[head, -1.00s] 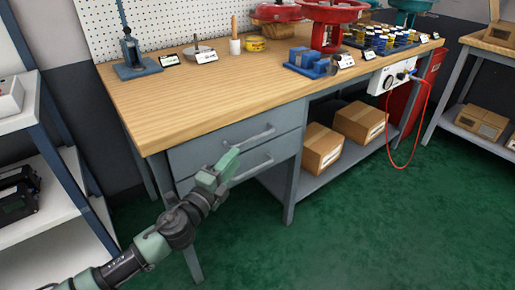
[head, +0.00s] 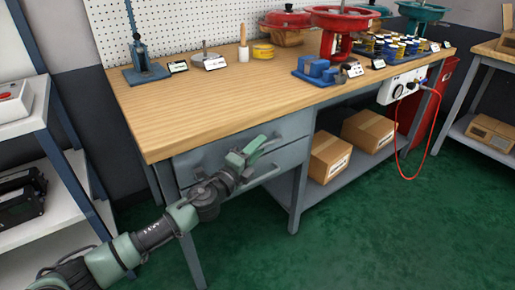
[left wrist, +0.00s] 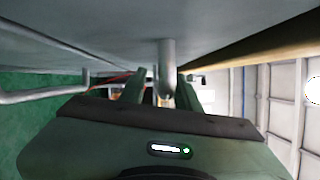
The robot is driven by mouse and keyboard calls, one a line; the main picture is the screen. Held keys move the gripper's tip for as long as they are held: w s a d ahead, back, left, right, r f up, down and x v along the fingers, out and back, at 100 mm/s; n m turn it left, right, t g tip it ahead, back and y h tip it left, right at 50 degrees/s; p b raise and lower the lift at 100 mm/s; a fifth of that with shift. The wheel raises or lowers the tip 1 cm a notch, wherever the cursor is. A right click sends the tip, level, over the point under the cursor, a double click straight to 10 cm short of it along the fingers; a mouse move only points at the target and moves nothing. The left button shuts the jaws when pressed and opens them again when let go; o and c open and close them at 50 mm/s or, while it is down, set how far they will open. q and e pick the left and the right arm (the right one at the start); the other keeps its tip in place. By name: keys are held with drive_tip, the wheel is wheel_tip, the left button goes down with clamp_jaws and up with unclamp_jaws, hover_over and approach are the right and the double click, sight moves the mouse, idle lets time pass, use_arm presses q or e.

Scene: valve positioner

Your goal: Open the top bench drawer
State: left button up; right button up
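The top bench drawer (head: 205,156) is a grey front under the left end of the wooden worktop, and it looks shut. Its bar handle (head: 274,138) is partly hidden behind my left gripper (head: 250,152). In the left wrist view, the gripper's two fingers (left wrist: 168,92) are apart, and a grey post of the handle (left wrist: 167,65) shows between them. I cannot tell whether either finger touches it. My right gripper is in neither view.
The lower drawer's handle (head: 260,178) lies just below my left gripper. The worktop (head: 230,100) carries valves, tools and small containers. Cardboard boxes (head: 330,155) sit on the shelf to the right. A shelving rack (head: 85,180) stands at the left. Green floor in front is clear.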

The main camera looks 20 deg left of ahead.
use_arm(q)
clamp_jaws()
idle(1.4)
